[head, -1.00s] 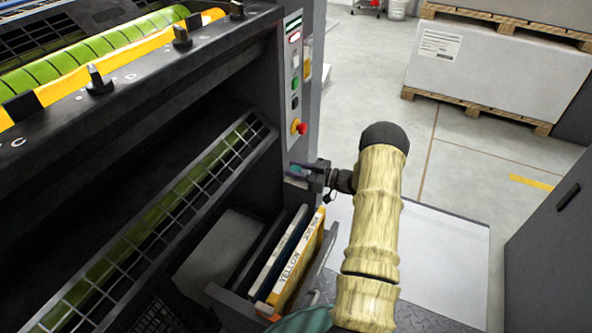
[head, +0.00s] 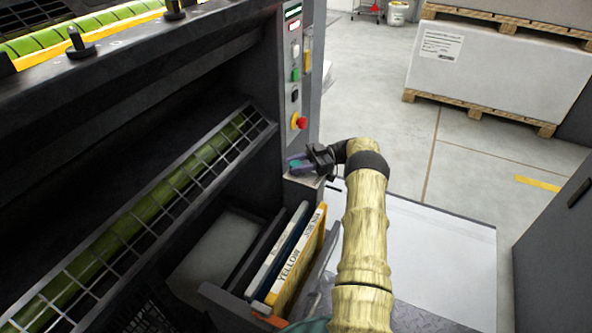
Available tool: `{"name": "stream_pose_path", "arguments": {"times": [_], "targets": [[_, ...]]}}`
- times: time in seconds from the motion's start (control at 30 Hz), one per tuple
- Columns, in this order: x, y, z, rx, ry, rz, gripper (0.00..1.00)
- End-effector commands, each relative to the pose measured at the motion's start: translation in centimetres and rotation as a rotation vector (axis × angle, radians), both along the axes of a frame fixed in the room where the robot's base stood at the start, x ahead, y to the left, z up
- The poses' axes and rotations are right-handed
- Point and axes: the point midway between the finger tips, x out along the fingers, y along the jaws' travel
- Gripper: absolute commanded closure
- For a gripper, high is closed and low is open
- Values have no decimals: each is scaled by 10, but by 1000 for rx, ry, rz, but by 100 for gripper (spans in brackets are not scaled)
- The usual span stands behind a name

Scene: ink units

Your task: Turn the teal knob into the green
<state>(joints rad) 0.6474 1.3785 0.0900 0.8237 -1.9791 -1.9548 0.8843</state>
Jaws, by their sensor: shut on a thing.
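The teal knob (head: 295,164) is on the front of the dark machine post, below the red emergency button, and only a small part of it shows. My gripper (head: 305,162) is at the knob, shut on it, with the arm reaching in from the right. The fingers and wrist hide most of the knob. The green zone of its scale cannot be made out in this view.
A control panel (head: 294,65) with a red emergency button (head: 299,122) rises above my gripper. Folders marked YELLOW (head: 296,262) stand in a holder below. A meshed guard (head: 150,215) lies to the left. Open floor and a loaded pallet (head: 480,112) are at the right.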

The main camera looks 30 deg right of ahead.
Motion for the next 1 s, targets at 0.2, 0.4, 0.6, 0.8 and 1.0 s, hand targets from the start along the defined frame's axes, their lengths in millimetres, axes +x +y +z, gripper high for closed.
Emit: {"name": "stream_pose_path", "arguments": {"times": [0.2, 0.4, 0.6, 0.8, 1.0], "targets": [[0, -1, -2, 1, -3, 61, 89], [0, -1, 0, 0, -2, 86, 89], [0, -1, 1, 0, -1, 89, 89], [0, -1, 1, 0, -1, 88, 64], [0, -1, 0, 0, -1, 90, 45]]}}
